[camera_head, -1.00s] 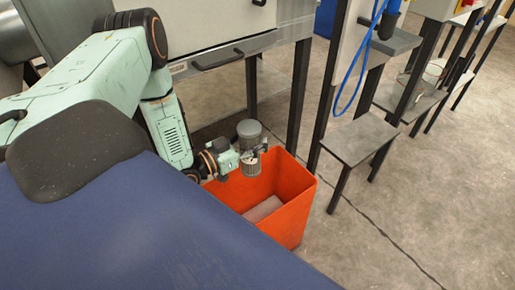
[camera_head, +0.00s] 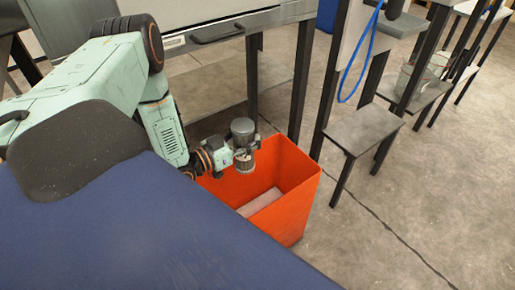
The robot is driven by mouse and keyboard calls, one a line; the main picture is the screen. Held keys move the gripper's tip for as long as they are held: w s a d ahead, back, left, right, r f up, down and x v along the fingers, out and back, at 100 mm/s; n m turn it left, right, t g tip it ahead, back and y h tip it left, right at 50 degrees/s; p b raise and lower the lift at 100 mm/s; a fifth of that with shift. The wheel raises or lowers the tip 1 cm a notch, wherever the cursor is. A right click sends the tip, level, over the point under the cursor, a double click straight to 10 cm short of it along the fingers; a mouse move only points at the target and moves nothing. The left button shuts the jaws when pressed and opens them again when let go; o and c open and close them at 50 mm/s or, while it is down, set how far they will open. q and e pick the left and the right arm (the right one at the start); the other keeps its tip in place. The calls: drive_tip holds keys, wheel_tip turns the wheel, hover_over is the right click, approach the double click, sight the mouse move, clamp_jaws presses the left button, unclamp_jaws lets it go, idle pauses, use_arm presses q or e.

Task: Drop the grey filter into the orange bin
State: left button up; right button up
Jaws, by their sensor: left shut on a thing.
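The orange bin (camera_head: 294,208) stands on the floor beside my blue body, its open top facing up. My left gripper (camera_head: 244,158) reaches over the back left part of the bin's opening. It is shut on the grey filter (camera_head: 242,131), a cylinder with a dark grey top that stands upright in the jaws. The filter's lower end is at or above the bin's rim; its exact height is hard to tell. A pale block-like thing (camera_head: 260,202) lies at the bottom of the bin. My right gripper is not in view.
A cabinet or machine with a black handle (camera_head: 217,34) stands behind the bin. A small grey stool-like table (camera_head: 364,130) is to the right, with a blue hose (camera_head: 361,62) hanging above it.

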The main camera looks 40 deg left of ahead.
use_arm(q)
drive_tip(key=shift+s+a+f, duration=0.1)
drive_tip(key=shift+a+f, duration=0.05)
drive_tip(key=shift+f, duration=0.05)
drive_tip(key=o, duration=1.7)
drive_tip(key=v, duration=1.1)
drive_tip(key=shift+s, duration=0.4)
